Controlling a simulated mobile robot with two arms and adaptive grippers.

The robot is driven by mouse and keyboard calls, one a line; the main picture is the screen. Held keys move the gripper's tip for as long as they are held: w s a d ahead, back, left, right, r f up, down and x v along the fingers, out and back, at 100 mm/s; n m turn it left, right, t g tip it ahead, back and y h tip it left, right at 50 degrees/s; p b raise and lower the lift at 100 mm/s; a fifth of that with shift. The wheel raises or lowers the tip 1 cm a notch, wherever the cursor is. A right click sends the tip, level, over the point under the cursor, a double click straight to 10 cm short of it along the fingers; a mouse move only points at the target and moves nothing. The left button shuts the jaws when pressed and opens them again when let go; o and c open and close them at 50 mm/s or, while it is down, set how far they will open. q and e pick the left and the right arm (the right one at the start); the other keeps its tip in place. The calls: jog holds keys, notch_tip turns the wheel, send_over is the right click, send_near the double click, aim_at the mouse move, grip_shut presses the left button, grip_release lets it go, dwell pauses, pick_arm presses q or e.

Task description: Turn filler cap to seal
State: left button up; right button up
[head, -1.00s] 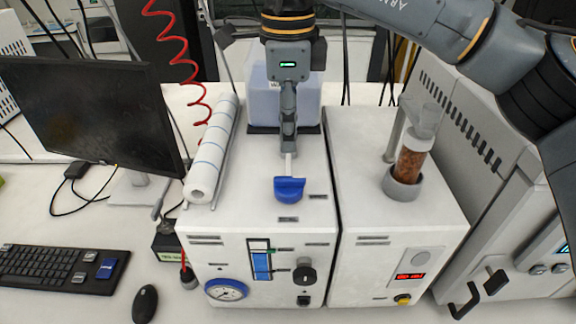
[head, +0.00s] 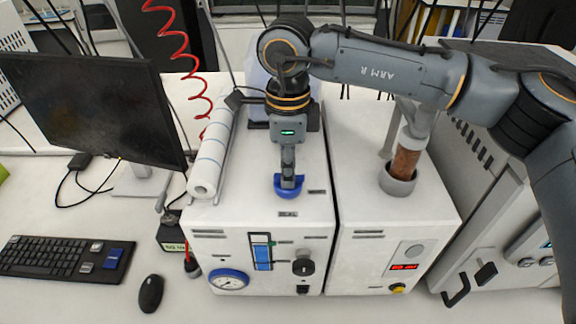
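The blue filler cap (head: 289,194) sits on the white top of the left reactor unit (head: 262,219), near its front edge. My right gripper (head: 288,182) points straight down at the cap, and its fingertips overlap the cap's middle in the head view. The fingers hide the cap's centre, and blue shows on both sides and in front of them. The fingers line up one behind the other, so I cannot tell whether they grip the cap. My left gripper is not in view.
A white paper roll (head: 212,160) lies left of the cap. A glass column with brown filling (head: 406,160) stands on the right unit. A monitor (head: 92,108), keyboard (head: 66,259) and mouse (head: 151,293) are at the left. A red coiled hose (head: 186,65) hangs behind.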

grip_shut()
